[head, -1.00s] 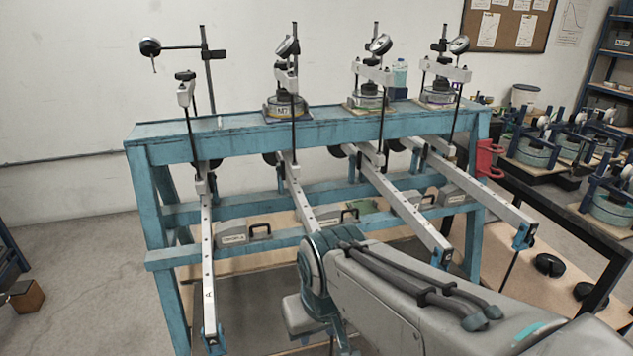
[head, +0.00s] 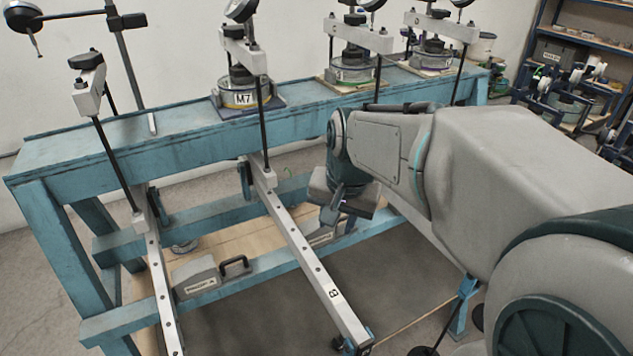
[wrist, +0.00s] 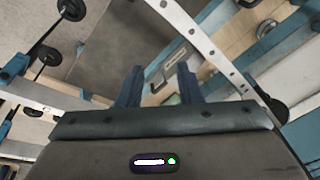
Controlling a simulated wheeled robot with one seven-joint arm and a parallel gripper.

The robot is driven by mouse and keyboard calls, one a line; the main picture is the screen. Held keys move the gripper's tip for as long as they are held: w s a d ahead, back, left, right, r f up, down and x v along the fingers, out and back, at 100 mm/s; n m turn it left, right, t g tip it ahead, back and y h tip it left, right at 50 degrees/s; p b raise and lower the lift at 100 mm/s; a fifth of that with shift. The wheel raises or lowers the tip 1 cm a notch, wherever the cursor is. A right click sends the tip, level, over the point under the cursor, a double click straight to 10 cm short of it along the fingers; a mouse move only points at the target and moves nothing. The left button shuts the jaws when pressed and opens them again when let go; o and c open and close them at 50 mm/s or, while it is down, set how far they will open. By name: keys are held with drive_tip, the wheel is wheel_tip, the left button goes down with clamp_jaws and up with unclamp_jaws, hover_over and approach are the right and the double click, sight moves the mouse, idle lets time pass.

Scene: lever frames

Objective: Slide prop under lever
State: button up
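A grey prop (head: 198,278) with a black handle and a label sits on the lower blue rail between the two left levers. A second prop (head: 325,234) sits farther right, partly hidden by my gripper (head: 333,215). In the wrist view, my gripper (wrist: 158,88) is open, its dark fingers apart and empty. A labelled prop (wrist: 171,64) shows just beyond the fingertips, apart from them as far as I can tell. The white perforated lever marked B (head: 308,270) slopes down toward me, left of my gripper. Another lever (head: 161,292) is at the left.
The blue frame (head: 95,168) spans the view, with weights such as M7 (head: 240,92) and dial gauges on top. The lever (wrist: 205,45) runs diagonally close to my fingers in the wrist view. Thin black rods hang by the levers. Bare floor lies below.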

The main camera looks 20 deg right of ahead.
drive_tip(key=w+d+f+m, duration=0.1)
drive_tip(key=w+d+m, duration=0.75)
drive_tip(key=w, duration=0.45)
approach(342, 220)
drive_tip(key=shift+m, duration=0.45)
drive_tip(key=x, duration=0.7)
drive_tip(key=shift+w+f+b, duration=0.25)
drive_tip(key=shift+w+b, duration=0.05)
drive_tip(key=shift+w, duration=0.05)
clamp_jaws()
